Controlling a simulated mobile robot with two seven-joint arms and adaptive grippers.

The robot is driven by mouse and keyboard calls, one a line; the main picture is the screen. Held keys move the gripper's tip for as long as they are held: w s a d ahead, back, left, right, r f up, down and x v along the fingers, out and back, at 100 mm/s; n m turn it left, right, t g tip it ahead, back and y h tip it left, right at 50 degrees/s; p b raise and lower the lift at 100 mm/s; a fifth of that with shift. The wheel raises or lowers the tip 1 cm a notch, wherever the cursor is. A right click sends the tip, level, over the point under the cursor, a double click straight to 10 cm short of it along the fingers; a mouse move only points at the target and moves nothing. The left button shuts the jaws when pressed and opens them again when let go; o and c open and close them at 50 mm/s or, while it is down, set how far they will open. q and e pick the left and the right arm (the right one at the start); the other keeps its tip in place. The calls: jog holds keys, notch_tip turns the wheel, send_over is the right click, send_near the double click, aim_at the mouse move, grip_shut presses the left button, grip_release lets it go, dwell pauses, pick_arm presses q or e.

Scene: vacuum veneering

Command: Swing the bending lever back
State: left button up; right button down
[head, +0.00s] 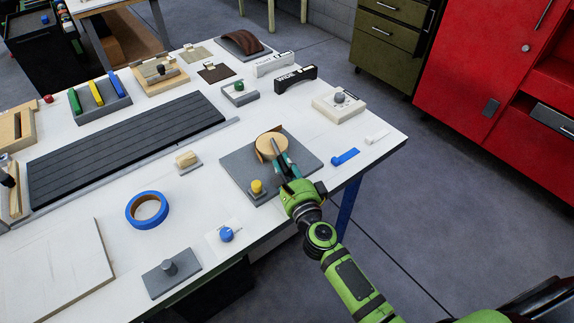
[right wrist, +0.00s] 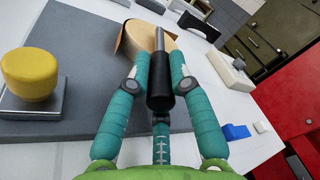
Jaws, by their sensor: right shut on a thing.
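The bending jig has a grey base plate (head: 238,165) near the table's right front edge. A round wooden form (head: 272,147) stands on it, with a thin brown strip against its left side. The bending lever (right wrist: 160,88) has a black grip and a metal rod that points toward the form in the right wrist view. My right gripper (head: 281,162) is shut on the black grip, its teal fingers on both sides. In the head view the fingers hide most of the lever. A yellow knob (head: 257,187) stands on the plate's near side. My left gripper is not in view.
A blue tool (head: 345,157) and a white block (head: 377,136) lie right of the plate. A blue tape roll (head: 135,212), a blue knob (head: 226,234) and a grey knobbed plate (head: 160,284) lie left and nearer. The table's right edge is close.

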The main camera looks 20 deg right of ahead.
jog(key=shift+a+m+h+b, duration=0.25)
jog(key=shift+a+m+h, duration=0.35)
jog(key=shift+h, duration=0.35)
jog(key=shift+a+m+h+b, duration=0.2)
jog(key=shift+a+m+h, duration=0.35)
jog(key=shift+h, duration=0.4)
jog(key=shift+d, duration=0.1)
jog(key=c, duration=1.4)
grip_release()
jog(key=shift+w, duration=0.1)
jog(key=s, duration=0.4)
jog(key=s+a, duration=0.1)
jog(key=s, duration=0.3)
jog(key=s+a, duration=0.1)
jog(key=s, duration=0.3)
